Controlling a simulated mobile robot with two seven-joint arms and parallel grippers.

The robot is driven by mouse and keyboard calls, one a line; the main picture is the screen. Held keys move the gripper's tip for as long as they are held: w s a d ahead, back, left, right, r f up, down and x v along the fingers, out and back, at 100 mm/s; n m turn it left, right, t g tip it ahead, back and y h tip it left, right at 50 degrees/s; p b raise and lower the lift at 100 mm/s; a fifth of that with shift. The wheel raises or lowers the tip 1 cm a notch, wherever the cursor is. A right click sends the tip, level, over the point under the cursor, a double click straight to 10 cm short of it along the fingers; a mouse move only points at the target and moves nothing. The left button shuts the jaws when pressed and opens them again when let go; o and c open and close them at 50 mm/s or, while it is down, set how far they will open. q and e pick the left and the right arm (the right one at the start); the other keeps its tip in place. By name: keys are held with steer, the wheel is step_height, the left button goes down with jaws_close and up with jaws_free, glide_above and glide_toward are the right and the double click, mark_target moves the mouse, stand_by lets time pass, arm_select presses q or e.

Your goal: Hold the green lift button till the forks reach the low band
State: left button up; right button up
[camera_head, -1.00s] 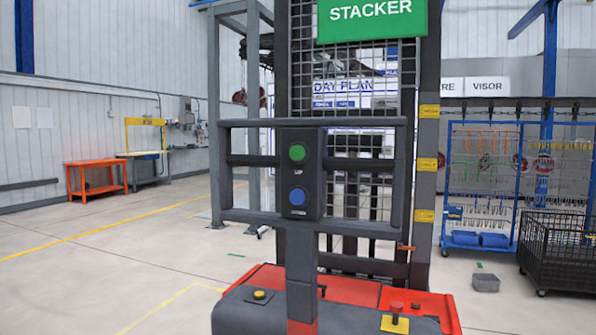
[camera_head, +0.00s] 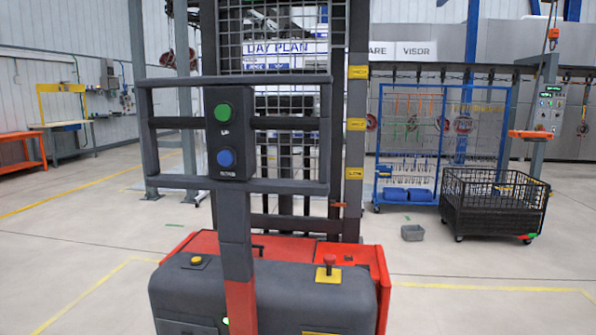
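The green lift button (camera_head: 223,112) sits at the top of a dark control box on the stacker's grey rail frame. A blue button (camera_head: 226,158) is below it on the same box. The mast (camera_head: 356,110) carries several yellow bands on its right post; the lowest band (camera_head: 354,173) is a little below the blue button's height. An orange-red pointer (camera_head: 338,205) shows beside the mast, below the lowest band. The forks cannot be made out behind the frame. Neither of my grippers is in view.
The stacker's red and grey base (camera_head: 262,290) stands in front. A black wire cart (camera_head: 494,203), a blue rack (camera_head: 443,140) and a small grey bin (camera_head: 412,232) are at right. An orange table (camera_head: 22,148) is at far left. The floor at right front is clear.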

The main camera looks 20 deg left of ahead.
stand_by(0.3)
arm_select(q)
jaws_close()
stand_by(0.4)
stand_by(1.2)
